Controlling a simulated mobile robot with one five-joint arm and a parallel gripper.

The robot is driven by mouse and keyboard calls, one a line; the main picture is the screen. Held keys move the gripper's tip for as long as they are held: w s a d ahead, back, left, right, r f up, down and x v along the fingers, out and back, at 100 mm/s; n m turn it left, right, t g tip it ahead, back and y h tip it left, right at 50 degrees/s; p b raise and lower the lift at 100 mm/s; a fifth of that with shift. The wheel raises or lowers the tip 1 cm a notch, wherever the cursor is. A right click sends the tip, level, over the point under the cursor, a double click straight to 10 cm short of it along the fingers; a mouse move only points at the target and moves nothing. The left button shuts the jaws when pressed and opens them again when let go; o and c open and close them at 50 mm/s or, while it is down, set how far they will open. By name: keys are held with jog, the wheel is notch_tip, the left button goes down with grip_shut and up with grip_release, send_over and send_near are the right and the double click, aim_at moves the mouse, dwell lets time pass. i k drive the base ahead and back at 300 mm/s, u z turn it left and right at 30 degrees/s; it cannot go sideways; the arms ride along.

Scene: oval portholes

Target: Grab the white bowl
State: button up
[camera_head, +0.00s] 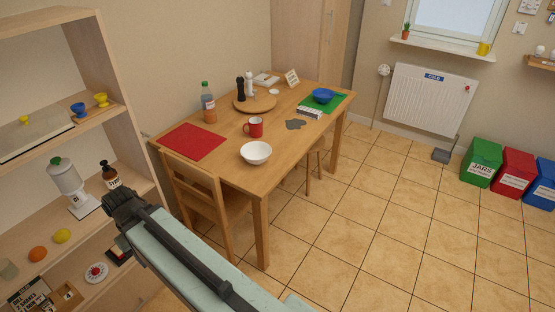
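The white bowl (256,153) stands upright on the wooden table (228,165), close to its front edge. It looks empty. My gripper (120,203) is at the end of my arm at the lower left, in front of the shelf and well apart from the bowl. The gripper is small and dark from this angle, and its fingers cannot be made out clearly.
A red mug (253,127) stands just behind the bowl, and a red mat (193,142) lies to the left. A chair (205,200) is at the table's near left side. A shelf (125,100) stands at left.

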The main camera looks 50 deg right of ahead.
aim_at(255, 153)
jog(key=u, duration=0.15)
jog(key=i, duration=0.9)
jog(key=z, duration=0.05)
